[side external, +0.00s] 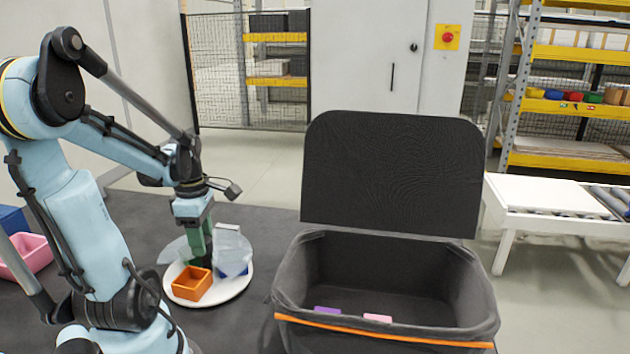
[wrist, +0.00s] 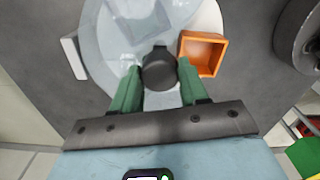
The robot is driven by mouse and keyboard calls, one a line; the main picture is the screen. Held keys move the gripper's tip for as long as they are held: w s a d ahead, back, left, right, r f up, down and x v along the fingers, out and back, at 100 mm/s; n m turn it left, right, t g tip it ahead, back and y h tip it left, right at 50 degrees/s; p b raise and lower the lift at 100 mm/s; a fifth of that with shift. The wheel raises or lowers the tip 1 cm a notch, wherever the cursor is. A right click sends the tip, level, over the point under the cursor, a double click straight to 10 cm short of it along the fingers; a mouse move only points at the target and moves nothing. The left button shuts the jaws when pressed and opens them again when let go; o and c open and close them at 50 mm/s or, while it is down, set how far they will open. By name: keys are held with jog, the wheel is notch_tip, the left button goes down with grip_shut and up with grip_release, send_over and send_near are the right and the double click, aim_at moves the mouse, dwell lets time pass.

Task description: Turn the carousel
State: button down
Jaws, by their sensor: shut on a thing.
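The carousel is a round white turntable (side external: 238,288) on the dark table, and its pale disc also shows in the wrist view (wrist: 208,18). An open orange box (side external: 192,284) sits near its edge; in the wrist view the box (wrist: 202,54) is right of the knob. A clear, bluish cover (side external: 233,247) spans part of the disc, with a blue thing (side external: 234,271) seen under it. My gripper (side external: 202,245) points down over the disc. Its green fingers (wrist: 160,84) are shut on a dark round knob (wrist: 159,66) near the middle.
A black fabric bin (side external: 388,334) with its lid (side external: 392,172) raised stands right of the carousel, holding a purple and a pink piece. A pink tray (side external: 30,250) and a blue box (side external: 12,219) are at the far left.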

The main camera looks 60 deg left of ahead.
jog(key=shift+n, duration=0.4)
dwell(0.3)
jog(key=c, duration=0.6)
grip_release()
jog(key=shift+r, duration=0.1)
jog(key=shift+r, duration=5.95)
